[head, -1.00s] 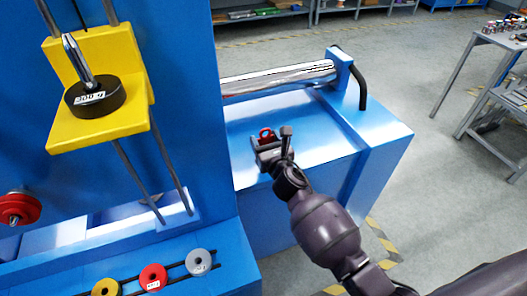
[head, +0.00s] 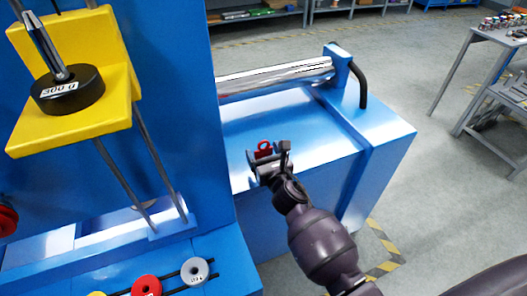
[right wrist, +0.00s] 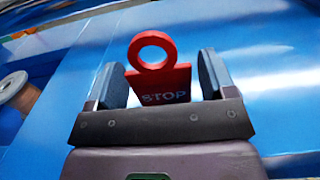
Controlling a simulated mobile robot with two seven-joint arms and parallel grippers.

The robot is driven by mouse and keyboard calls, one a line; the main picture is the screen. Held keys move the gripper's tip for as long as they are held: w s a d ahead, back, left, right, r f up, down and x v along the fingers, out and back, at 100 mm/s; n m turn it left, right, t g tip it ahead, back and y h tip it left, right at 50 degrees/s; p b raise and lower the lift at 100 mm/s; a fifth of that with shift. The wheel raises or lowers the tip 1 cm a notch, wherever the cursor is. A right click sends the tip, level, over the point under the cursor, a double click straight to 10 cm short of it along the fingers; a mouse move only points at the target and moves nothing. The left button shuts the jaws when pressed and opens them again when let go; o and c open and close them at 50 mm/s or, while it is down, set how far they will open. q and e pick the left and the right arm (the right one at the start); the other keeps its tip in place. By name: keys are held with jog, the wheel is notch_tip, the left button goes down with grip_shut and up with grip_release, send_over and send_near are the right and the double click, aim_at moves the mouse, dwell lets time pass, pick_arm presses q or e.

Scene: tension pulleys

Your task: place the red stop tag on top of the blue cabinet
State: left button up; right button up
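The red stop tag (head: 264,149) has a ring at one end and a plate marked STOP. It is over the top of the blue cabinet (head: 310,125), near its front edge, and appears to rest there. My right gripper (head: 268,163) is at the tag's near side. In the right wrist view the tag (right wrist: 160,80) is between the two fingers (right wrist: 160,85), with a small gap on each side, so the gripper looks open around it. The tag's lower end is hidden behind the gripper body. My left gripper is not in view.
A shiny roller (head: 275,75) runs along the cabinet's back. A blue upright panel and a yellow bracket (head: 90,55) with a black weight (head: 68,90) stand at the left. Coloured discs (head: 195,270) lie at the lower left. Cabinet top right of the tag is clear.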

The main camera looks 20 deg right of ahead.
jog(key=shift+o, duration=0.4)
jog(key=shift+r, duration=0.15)
jog(key=shift+r, duration=0.25)
jog(key=s+p, duration=0.1)
jog(key=s, duration=1.1)
jog(key=shift+d+f, duration=0.15)
jog(key=s+d+f+m+g, duration=0.2)
jog(key=s+f+m, duration=0.1)
jog(key=s+m, duration=0.5)
jog(key=s+d+f+m+g, duration=0.2)
jog(key=s+m, duration=0.7)
jog(key=m, duration=0.6)
jog(key=s+d+f+m+g, duration=0.2)
jog(key=s+m, duration=0.6)
jog(key=m, duration=0.4)
notch_tip(320, 180, down, 2)
jog(key=shift+s+d+f+g, duration=0.15)
jog(key=shift+d+f+g, duration=0.15)
jog(key=shift+g, duration=0.6)
